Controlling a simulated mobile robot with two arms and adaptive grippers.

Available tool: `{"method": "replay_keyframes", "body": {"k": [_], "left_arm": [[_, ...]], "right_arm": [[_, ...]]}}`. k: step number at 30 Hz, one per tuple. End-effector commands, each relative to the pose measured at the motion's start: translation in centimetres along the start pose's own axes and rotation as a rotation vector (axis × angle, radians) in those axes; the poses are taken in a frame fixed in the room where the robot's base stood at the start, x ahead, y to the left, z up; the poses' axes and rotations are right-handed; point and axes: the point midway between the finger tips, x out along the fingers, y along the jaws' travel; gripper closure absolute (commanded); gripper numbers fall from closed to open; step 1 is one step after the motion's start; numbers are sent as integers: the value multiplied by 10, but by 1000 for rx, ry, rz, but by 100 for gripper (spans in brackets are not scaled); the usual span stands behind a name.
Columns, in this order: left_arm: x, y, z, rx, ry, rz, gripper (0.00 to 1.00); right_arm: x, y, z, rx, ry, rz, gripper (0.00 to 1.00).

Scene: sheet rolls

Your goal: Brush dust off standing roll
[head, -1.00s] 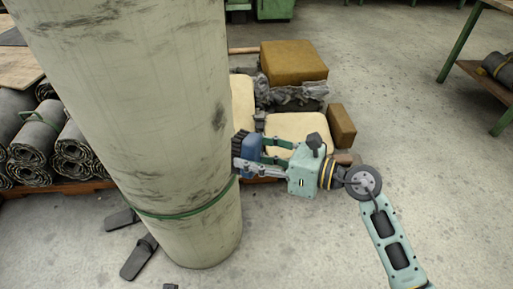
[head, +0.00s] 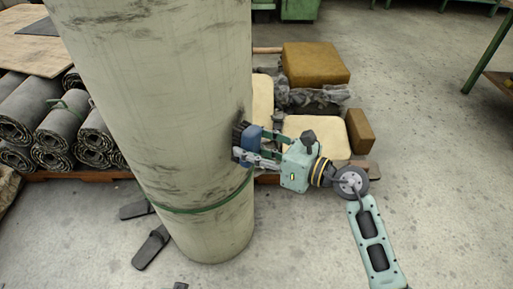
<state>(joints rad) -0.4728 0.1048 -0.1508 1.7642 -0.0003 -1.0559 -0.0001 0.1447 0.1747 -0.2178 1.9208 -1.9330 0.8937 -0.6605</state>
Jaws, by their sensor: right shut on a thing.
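The standing roll (head: 165,110) is a tall, pale grey-green cylinder in the head view, left of centre. Dark dust smudges mark its side, and a green strap (head: 205,204) rings it low down. My right gripper (head: 255,148) is shut on a blue brush (head: 250,138) with dark bristles. The bristles are at the roll's right side; they look to be touching it, but exact contact is hard to tell. My left gripper is not in view.
Several dark rolled sheets (head: 60,125) lie stacked at the left. Behind the gripper are a brown block (head: 316,64), pale cushions (head: 318,130) and a smaller brown block (head: 360,130). Dark flat feet (head: 150,248) lie by the roll's base. The floor at right is clear.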

Motion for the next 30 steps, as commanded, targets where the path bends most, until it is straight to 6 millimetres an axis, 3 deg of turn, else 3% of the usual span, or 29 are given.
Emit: {"method": "replay_keyframes", "body": {"k": [30], "left_arm": [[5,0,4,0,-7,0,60]], "right_arm": [[10,0,2,-1,-2,0,80]]}}
